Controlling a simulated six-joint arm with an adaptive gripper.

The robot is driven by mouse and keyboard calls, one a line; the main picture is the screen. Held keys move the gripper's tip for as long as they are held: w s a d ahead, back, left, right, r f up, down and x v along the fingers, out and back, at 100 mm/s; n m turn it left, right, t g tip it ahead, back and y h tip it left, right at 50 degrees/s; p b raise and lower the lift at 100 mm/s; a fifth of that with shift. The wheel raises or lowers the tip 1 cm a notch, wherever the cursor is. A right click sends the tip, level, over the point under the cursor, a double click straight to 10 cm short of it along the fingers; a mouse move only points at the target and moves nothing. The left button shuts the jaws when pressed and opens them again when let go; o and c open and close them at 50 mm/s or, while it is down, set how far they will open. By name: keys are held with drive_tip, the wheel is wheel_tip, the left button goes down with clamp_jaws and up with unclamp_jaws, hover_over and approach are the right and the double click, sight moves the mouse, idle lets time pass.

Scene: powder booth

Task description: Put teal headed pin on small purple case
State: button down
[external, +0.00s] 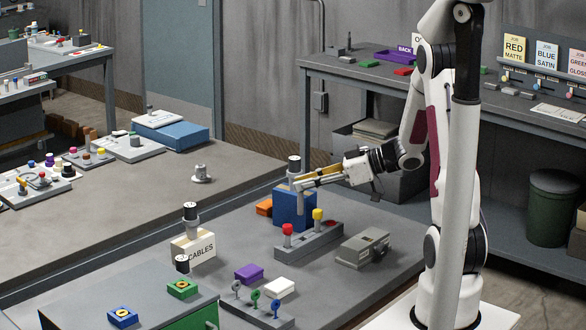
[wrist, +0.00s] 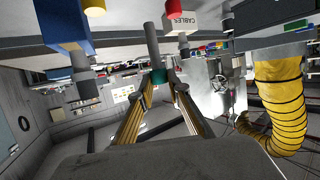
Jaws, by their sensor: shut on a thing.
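My gripper (wrist: 158,84) is shut on the teal headed pin (wrist: 158,77), whose teal head sits between the fingertips in the wrist view. Its grey shaft also shows in the external view (external: 299,207), hanging down in front of the blue box. There my gripper (external: 299,184) is above the workbench, with the teal head too small to make out. The small purple case (external: 248,273) lies on the bench, lower left of my gripper and well apart from the pin. It stands beside a white case (external: 279,287).
A grey block (external: 310,243) holds a red headed pin (external: 287,229) and a yellow headed pin (external: 318,214) below my gripper. A blue box (external: 285,210) stands behind. A CABLES box (external: 193,251) and a key rack (external: 255,310) flank the purple case. A grey device (external: 362,249) is at right.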

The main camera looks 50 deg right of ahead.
drive_tip(key=a+r+n+g+y, duration=0.2)
drive_tip(key=a+n+g+y, duration=0.1)
drive_tip(key=a, duration=1.5)
drive_tip(key=shift+w+a+n+g+y, duration=0.15)
drive_tip(key=shift+a+n+g+y, duration=0.2)
drive_tip(key=shift+n, duration=0.35)
drive_tip(key=shift+f, duration=2.85)
drive_tip(key=shift+f, duration=2.1)
drive_tip(key=shift+f, duration=0.15)
drive_tip(key=c, duration=1.9)
unclamp_jaws()
drive_tip(key=shift+d, duration=0.1)
